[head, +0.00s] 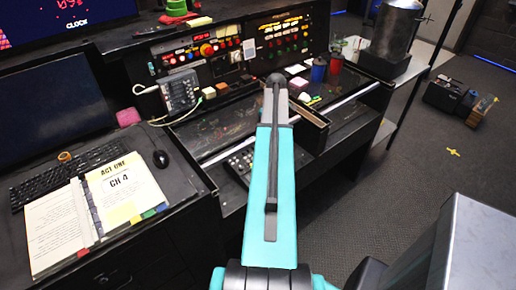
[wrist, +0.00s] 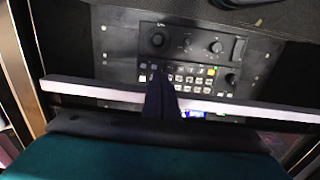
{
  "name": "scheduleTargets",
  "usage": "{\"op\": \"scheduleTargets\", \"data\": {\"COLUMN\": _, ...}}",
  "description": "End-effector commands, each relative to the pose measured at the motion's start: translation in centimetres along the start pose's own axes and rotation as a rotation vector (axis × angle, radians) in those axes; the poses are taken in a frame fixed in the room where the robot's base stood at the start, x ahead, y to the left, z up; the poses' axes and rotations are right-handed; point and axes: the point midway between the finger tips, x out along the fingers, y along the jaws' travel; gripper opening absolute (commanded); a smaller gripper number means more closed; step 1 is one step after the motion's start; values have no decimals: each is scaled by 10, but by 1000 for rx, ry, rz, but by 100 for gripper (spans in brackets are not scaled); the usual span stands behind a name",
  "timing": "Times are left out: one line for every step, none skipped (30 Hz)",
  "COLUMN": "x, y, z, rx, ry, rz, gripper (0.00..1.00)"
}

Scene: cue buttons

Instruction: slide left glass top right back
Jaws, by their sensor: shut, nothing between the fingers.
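The left glass top (head: 212,128) is a dark, glossy sheet on the console, with a pale front edge running up to my arm. In the wrist view a pale bar (wrist: 90,90), apparently a glass edge, crosses the picture at a slight slant. My gripper (wrist: 160,80) is a dark, narrow shape in front of this bar, shut and empty. Its tip overlaps the button panel (wrist: 190,60); I cannot tell whether it touches the bar. In the head view my teal arm hides the gripper and part of the glass front.
A keypad (head: 241,162) lies below the front edge, left of my arm. A grey phone-like unit (head: 180,92) and a pink block (head: 128,117) stand left. Red (head: 336,63) and blue (head: 318,70) cans stand right. An open binder (head: 92,207) lies on the left desk.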

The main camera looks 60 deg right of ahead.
Motion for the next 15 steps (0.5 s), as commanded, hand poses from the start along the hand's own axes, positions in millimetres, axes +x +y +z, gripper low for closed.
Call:
{"op": "scheduleTargets", "data": {"x": 0, "y": 0, "z": -5, "rx": -2, "ry": 3, "rz": 0, "gripper": 0}}
{"op": "scheduleTargets", "data": {"x": 0, "y": 0, "z": -6, "rx": -2, "ry": 3, "rz": 0, "gripper": 0}}
{"op": "scheduleTargets", "data": {"x": 0, "y": 0, "z": -8, "rx": -2, "ry": 3, "rz": 0, "gripper": 0}}
{"op": "scheduleTargets", "data": {"x": 0, "y": 0, "z": -9, "rx": -1, "ry": 3, "rz": 0, "gripper": 0}}
{"op": "scheduleTargets", "data": {"x": 0, "y": 0, "z": -11, "rx": -1, "ry": 3, "rz": 0, "gripper": 0}}
{"op": "scheduleTargets", "data": {"x": 0, "y": 0, "z": -12, "rx": -1, "ry": 3, "rz": 0, "gripper": 0}}
{"op": "scheduleTargets", "data": {"x": 0, "y": 0, "z": -14, "rx": -1, "ry": 4, "rz": 0, "gripper": 0}}
{"op": "scheduleTargets", "data": {"x": 0, "y": 0, "z": -15, "rx": -1, "ry": 3, "rz": 0, "gripper": 0}}
{"op": "scheduleTargets", "data": {"x": 0, "y": 0, "z": -17, "rx": 0, "ry": 3, "rz": 0, "gripper": 0}}
{"op": "scheduleTargets", "data": {"x": 0, "y": 0, "z": -18, "rx": 0, "ry": 4, "rz": 0, "gripper": 0}}
{"op": "scheduleTargets", "data": {"x": 0, "y": 0, "z": -20, "rx": 0, "ry": 4, "rz": 0, "gripper": 0}}
{"op": "scheduleTargets", "data": {"x": 0, "y": 0, "z": -22, "rx": 0, "ry": 3, "rz": 0, "gripper": 0}}
{"op": "scheduleTargets", "data": {"x": 0, "y": 0, "z": -23, "rx": 0, "ry": 4, "rz": 0, "gripper": 0}}
{"op": "scheduleTargets", "data": {"x": 0, "y": 0, "z": -24, "rx": 0, "ry": 4, "rz": 0, "gripper": 0}}
{"op": "scheduleTargets", "data": {"x": 0, "y": 0, "z": -26, "rx": -1, "ry": 4, "rz": 0, "gripper": 0}}
